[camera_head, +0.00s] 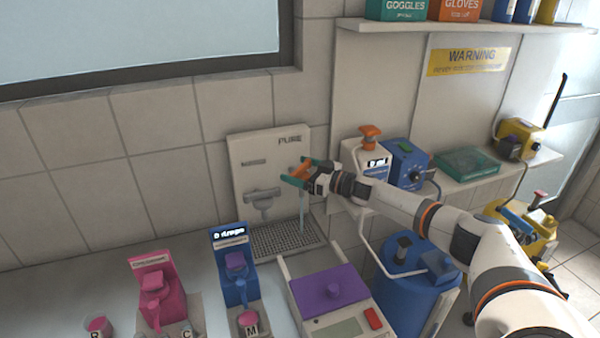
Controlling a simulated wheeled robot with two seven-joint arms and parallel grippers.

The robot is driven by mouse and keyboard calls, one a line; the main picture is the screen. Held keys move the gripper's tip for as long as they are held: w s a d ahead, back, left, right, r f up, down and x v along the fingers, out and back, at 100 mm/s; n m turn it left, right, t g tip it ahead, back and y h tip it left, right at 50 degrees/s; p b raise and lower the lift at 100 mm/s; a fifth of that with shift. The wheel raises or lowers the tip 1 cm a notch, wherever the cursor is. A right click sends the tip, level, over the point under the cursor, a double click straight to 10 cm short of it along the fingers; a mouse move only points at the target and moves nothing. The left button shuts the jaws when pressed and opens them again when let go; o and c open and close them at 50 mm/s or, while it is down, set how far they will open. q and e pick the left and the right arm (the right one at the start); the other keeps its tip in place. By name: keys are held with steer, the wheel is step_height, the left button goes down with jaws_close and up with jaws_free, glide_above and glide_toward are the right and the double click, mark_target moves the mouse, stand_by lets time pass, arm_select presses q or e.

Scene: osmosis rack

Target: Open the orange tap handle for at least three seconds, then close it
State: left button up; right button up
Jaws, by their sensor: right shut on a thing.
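The orange tap handle (302,170) is on the right side of the white panel marked PURE (262,148), against the tiled wall. My right gripper (296,174) reaches in from the right and is shut on the handle, its teal fingers on either side of it. A thin pale blue stream (303,208) runs straight down below the gripper toward the grey drain grate (275,241). My gripper hides part of the handle and the spout behind it. My left gripper is not in view.
A grey bracket (262,198) sits left of the stream. A white and an adjacent blue unit (406,160) stand right of the panel, near my arm. Below are a purple-topped scale (328,290), a blue dispenser (236,265), a pink dispenser (157,290) and a blue drum (410,275).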

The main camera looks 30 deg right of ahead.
mark_target(303, 171)
steer(key=n+y+b, duration=0.1)
steer(key=n+g+y+b, duration=0.1)
steer(key=shift+w+d+f+g+y, duration=0.1)
steer(key=shift+f+g+y, duration=0.05)
steer(key=shift+g+y, duration=0.2)
steer(key=shift+r+n+g+y+b, duration=0.2)
steer(key=shift+n+g+y+b, duration=0.4)
steer(key=shift+b, duration=0.35)
steer(key=o, duration=0.7)
steer(key=b+v, duration=0.1)
steer(key=v, duration=0.5)
steer(key=shift+f+b, duration=0.2)
steer(key=shift+b, duration=0.15)
steer(key=shift+s+d+r, duration=0.15)
steer(key=shift+s+d, duration=0.25)
steer(key=shift+s, duration=0.2)
